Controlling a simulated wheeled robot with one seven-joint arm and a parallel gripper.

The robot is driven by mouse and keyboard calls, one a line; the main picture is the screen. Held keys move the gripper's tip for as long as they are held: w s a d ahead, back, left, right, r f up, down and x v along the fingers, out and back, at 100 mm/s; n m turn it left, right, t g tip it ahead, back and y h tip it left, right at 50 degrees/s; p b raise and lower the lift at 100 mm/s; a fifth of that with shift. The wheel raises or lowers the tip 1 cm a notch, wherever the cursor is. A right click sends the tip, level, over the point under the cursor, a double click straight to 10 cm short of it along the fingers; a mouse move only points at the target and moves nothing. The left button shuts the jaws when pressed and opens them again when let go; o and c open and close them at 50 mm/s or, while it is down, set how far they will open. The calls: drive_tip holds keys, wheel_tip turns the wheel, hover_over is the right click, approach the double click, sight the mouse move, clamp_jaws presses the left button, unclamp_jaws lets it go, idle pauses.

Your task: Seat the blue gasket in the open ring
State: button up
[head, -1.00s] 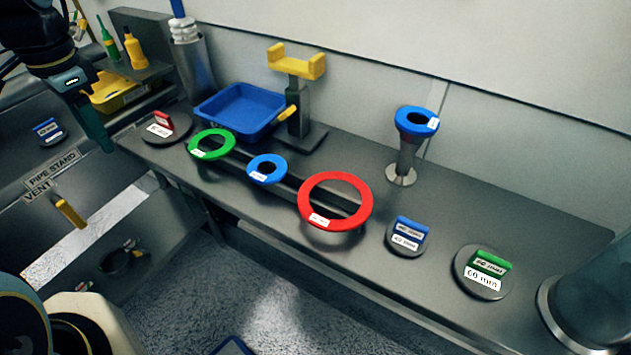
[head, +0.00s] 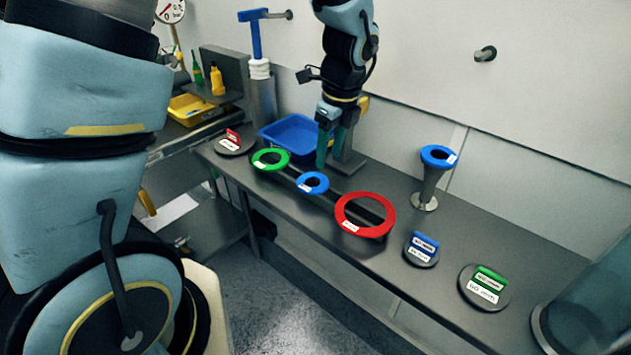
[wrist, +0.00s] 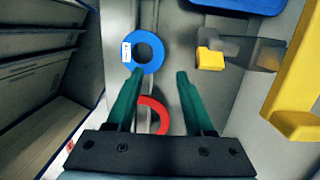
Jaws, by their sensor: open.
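A flat blue gasket (head: 318,190) with a white label lies on the dark rack between the green ring (head: 258,163) and the red ring (head: 345,208). In the wrist view the blue gasket (wrist: 143,35) is just ahead of my fingertips, left of centre, and a piece of the red ring (wrist: 155,104) shows between the fingers. My gripper (head: 331,163) is open and empty, above and behind the gasket, apart from it. Its two green fingers (wrist: 156,76) are spread in the wrist view. Another blue ring (head: 427,157) tops a metal post at right. I cannot identify the open ring.
A blue bin (head: 275,133) is beside my gripper. A stand with a yellow fork (wrist: 292,95) and yellow knob (wrist: 210,60) is close to the right of the fingers.

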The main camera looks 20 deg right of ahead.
sight(320, 176)
drive_tip(key=shift+w+a+f+p, duration=0.15)
drive_tip(key=shift+a+f+p, duration=0.15)
drive_tip(key=shift+f, duration=0.2)
drive_tip(key=shift+w+a+f+p, duration=0.15)
drive_tip(key=shift+f+p, duration=0.15)
drive_tip(key=shift+f, duration=0.45)
drive_tip(key=shift+w+a+f+p, duration=0.15)
drive_tip(key=shift+f+p, duration=0.1)
drive_tip(key=shift+f, duration=0.45)
drive_tip(key=shift+w+f+p, duration=0.15)
drive_tip(key=shift+f+p, duration=0.15)
drive_tip(key=shift+f, duration=0.45)
drive_tip(key=shift+c, duration=0.2)
clamp_jaws()
